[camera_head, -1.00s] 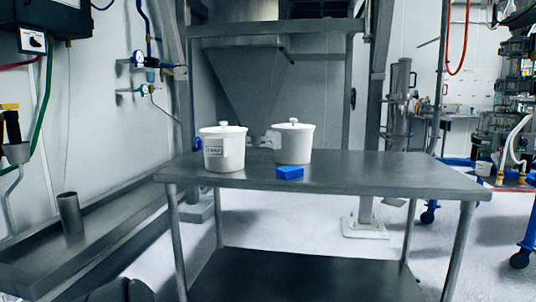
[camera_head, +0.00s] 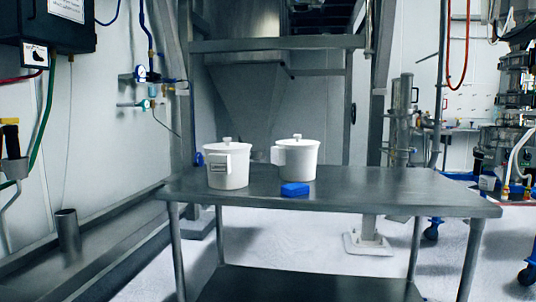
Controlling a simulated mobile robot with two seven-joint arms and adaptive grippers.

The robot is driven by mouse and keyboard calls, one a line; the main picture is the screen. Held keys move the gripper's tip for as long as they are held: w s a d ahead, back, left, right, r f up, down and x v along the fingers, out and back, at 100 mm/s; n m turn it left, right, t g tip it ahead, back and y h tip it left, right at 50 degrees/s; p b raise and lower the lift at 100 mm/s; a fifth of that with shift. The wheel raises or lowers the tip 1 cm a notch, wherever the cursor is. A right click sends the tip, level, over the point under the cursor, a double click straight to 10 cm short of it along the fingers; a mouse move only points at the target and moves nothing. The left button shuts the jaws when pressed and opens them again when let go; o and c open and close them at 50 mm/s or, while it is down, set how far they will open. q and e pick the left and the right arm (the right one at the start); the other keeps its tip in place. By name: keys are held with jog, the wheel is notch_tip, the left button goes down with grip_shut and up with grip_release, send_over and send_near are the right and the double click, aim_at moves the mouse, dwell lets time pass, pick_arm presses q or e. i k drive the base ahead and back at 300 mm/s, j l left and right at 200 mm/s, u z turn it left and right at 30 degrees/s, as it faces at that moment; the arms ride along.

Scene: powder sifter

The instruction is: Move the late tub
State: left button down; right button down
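Two white lidded tubs stand upright on a grey metal table (camera_head: 400,194). The left tub (camera_head: 236,174) carries a label on its front left side; its writing is too small to read. The right tub (camera_head: 303,160) stands a little farther back and shows no label on its visible side. Both lids have a small knob on top. I cannot tell from the picture which tub is the late one. Neither of my grippers shows in the head view.
A small blue block (camera_head: 295,189) lies on the table in front of the right tub. The table's right half is clear. A metal trough with an upright steel cylinder (camera_head: 67,230) runs along the left wall. A steel frame and hopper (camera_head: 245,100) stand behind the table.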

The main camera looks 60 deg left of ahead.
aim_at(296, 163)
jog(key=k+j, duration=0.1)
jog(key=j, duration=0.8)
jog(key=k+j, duration=0.15)
jog(key=j, duration=0.35)
jog(key=k+j, duration=0.1)
jog(key=j, duration=0.35)
jog(key=k+j, duration=0.1)
jog(key=j, duration=0.35)
